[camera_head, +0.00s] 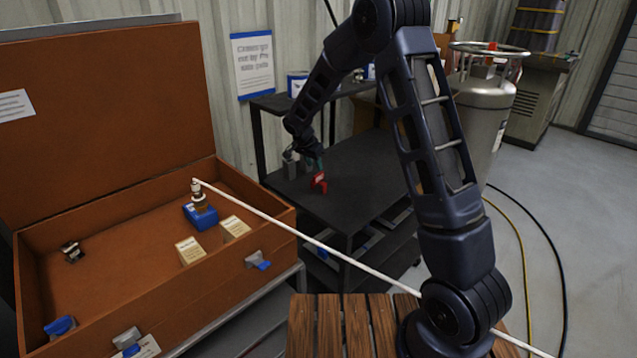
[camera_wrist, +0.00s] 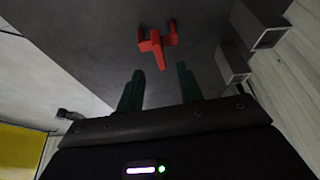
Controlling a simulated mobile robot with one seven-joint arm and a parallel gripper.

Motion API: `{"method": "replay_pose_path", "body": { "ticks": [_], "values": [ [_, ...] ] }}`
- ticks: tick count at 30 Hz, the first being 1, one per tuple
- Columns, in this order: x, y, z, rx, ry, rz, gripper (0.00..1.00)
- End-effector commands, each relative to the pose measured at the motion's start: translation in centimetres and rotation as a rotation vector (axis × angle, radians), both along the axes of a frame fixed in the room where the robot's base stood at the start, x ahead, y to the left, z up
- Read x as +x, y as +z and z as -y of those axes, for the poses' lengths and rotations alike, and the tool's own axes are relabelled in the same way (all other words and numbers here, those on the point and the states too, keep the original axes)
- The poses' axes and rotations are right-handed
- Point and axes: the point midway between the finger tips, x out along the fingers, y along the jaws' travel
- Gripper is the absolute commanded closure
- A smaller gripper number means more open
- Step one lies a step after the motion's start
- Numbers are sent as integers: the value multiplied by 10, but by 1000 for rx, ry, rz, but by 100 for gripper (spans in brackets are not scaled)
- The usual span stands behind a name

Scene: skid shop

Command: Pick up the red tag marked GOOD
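A small red piece (camera_head: 319,183) lies on the dark top of a cart (camera_head: 352,180) in the head view. In the wrist view the red piece (camera_wrist: 155,41) has a forked shape, with one end pointing toward my gripper; I cannot read any marking on it. My gripper (camera_head: 318,165) is low over the cart top, close to the red piece. In the wrist view its two green fingers (camera_wrist: 159,67) are apart, and the red piece lies mostly beyond their tips. Nothing is held between them.
Grey square tubes (camera_wrist: 234,64) stand close to the right of my fingers in the wrist view. An open brown case (camera_head: 115,271) with small boxes is at the left. A wooden slatted surface (camera_head: 340,325) is in front. A metal tank (camera_head: 484,115) stands behind the arm.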

Motion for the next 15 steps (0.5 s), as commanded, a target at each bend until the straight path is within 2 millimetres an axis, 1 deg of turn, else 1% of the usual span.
{"method": "replay_pose_path", "body": {
  "ticks": [1,3,10,15],
  "values": [
    [2,-7,2,-1,0,-1,64],
    [5,-15,4,-1,-1,-1,64],
    [9,-26,7,0,0,0,64],
    [16,-46,14,-1,-2,-2,64]
  ]
}}
